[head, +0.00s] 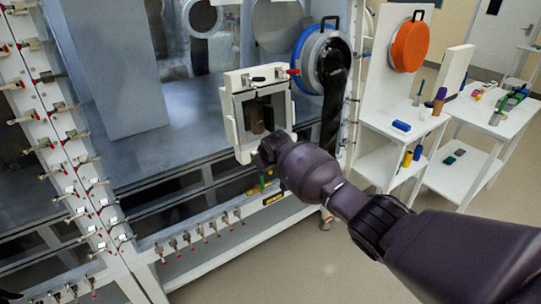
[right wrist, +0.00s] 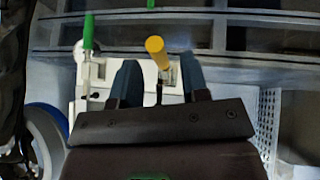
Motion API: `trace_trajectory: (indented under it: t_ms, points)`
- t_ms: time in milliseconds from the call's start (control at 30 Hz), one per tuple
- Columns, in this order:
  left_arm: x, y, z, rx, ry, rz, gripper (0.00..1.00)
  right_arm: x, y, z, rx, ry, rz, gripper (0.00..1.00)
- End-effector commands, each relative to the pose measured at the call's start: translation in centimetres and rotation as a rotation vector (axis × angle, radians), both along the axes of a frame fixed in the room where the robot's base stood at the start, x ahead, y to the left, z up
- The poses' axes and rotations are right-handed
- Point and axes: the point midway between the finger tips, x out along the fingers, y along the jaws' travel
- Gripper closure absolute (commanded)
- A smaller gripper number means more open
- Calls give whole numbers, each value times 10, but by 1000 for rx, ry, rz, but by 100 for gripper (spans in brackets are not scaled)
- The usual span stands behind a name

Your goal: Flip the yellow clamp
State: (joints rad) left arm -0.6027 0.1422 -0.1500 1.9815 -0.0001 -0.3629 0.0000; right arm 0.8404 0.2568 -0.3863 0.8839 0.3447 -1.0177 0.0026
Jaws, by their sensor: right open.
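The yellow clamp's handle (right wrist: 156,50) shows in the right wrist view, pointing up between the two fingers of my right gripper (right wrist: 158,75). The fingers are apart, one on each side of the handle, and are not closed on it. The clamp's dark lower part runs down toward the white plate behind. In the head view my right gripper (head: 264,154) is at the lower edge of the white-framed port door, and its fingers are mostly hidden by the wrist. My left gripper is not in view.
A green-handled clamp (right wrist: 88,34) stands left of the fingers. The white-framed port door (head: 241,128) also carries a red-handled clamp (head: 292,72) at its top right. A blue-rimmed round port (head: 308,62) is beside it. White tables (head: 468,128) with loose items stand at right.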

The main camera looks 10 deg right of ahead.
Motion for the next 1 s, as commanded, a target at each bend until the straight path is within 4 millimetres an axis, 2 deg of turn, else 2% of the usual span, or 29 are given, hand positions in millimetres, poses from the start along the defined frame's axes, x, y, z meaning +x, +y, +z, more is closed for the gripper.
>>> trace_trajectory:
  t_ms: [600,1000]
  points:
    - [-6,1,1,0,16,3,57,-39,-2,56,1,-1,2,59]
    - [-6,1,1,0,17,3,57,-45,-2,65,1,0,1,59]
